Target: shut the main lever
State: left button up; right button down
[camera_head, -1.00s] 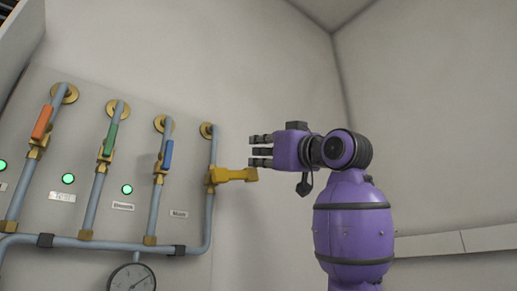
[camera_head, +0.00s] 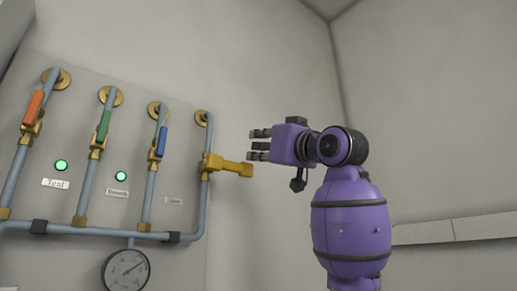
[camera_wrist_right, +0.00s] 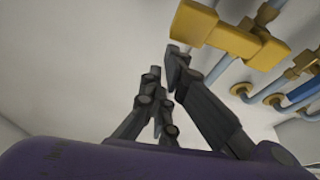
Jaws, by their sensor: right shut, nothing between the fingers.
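The main lever (camera_head: 230,167) is a yellow handle on the rightmost blue-grey pipe. It points out sideways to the right, across its pipe, tilted slightly down. It also shows large at the top of the right wrist view (camera_wrist_right: 232,39). My right gripper (camera_head: 255,145), purple with dark fingers, points left just above the lever's free end. In the right wrist view its fingers (camera_wrist_right: 162,65) are shut with nothing held, and one tip is close to the lever. I cannot tell whether they touch. My left gripper is not in view.
Red (camera_head: 34,106), green (camera_head: 103,125) and blue (camera_head: 160,141) levers lie along their pipes to the left. A pressure gauge (camera_head: 126,270) sits below. Two green lights (camera_head: 61,165) and small labels are on the panel. The space right of the panel is clear except for my arm.

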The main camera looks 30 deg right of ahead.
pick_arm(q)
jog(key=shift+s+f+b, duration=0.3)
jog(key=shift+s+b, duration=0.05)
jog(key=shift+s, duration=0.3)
pick_arm(e)
jog(key=s, duration=1)
jog(key=shift+d, duration=0.35)
jog(key=shift+w+f, duration=0.1)
jog(key=shift+w, duration=0.05)
